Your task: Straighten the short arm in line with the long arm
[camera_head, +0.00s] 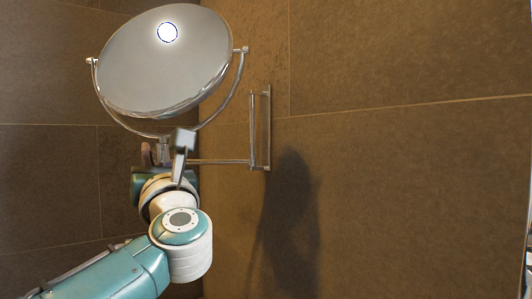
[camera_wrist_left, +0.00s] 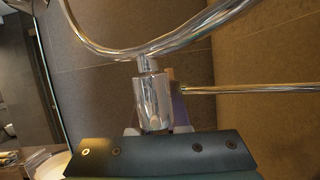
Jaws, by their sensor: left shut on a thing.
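A round mirror (camera_head: 165,65) hangs tilted in a curved chrome yoke (camera_head: 232,95). Below the yoke is a chrome post (camera_head: 164,146), seen in the left wrist view as a thick cylinder (camera_wrist_left: 153,100). A thin horizontal rod (camera_head: 218,161) runs right from the post area toward a tall wall bracket (camera_head: 267,128); it also shows in the left wrist view (camera_wrist_left: 250,88). My left gripper (camera_head: 160,157) is shut on the chrome post, just under the yoke. My wrist hides the rod's near end, and I cannot tell the short arm from the long arm. My right gripper is out of view.
Brown tiled walls (camera_head: 400,190) stand behind and to the right. The space right of the bracket is clear, with only a shadow on the wall. A pale, blurred surface with small items (camera_wrist_left: 30,160) shows at lower left in the wrist view.

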